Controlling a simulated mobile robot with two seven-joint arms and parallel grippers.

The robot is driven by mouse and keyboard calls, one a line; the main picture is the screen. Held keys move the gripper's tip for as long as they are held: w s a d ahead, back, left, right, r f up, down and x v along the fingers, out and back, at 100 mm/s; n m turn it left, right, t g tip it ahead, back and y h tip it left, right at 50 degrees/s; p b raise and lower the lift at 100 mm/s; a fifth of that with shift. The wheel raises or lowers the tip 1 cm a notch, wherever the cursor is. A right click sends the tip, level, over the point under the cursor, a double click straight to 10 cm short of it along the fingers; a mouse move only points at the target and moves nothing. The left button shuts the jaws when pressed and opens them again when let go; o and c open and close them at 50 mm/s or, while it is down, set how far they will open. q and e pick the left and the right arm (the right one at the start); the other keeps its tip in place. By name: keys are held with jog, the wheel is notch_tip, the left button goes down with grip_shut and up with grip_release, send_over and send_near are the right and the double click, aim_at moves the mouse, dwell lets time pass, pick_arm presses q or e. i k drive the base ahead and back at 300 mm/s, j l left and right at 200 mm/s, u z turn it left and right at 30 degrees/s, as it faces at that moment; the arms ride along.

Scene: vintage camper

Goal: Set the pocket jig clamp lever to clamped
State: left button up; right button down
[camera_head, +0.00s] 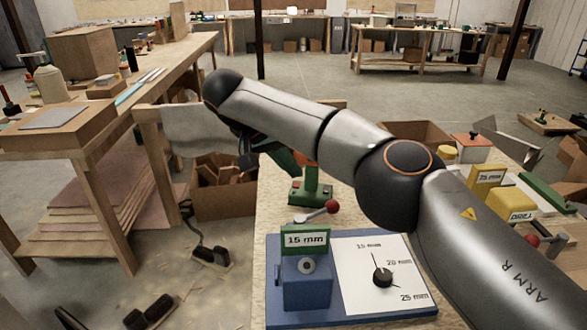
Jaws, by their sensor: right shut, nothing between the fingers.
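On the bench, a blue jig block (305,290) with a green "15 mm" plate stands on a blue base beside a white dial panel (365,292). Its black knob (382,277) has a pointer toward the upper left. Behind the block, a lever with a red ball end (332,207) lies low, its ball to the right. I cannot tell which part is the clamp lever. My right arm crosses above; its gripper (250,160) is shut and empty, mostly hidden by the arm. My left gripper is out of view.
Yellow blocks (515,205), one marked "25 mm", and another red-ball lever (533,241) are at the right. A cardboard box of wood scraps (222,197) sits on the floor left of the bench. A long workbench (130,80) stands at the left.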

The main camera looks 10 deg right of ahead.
aim_at(331, 207)
jog(key=k, duration=1.5)
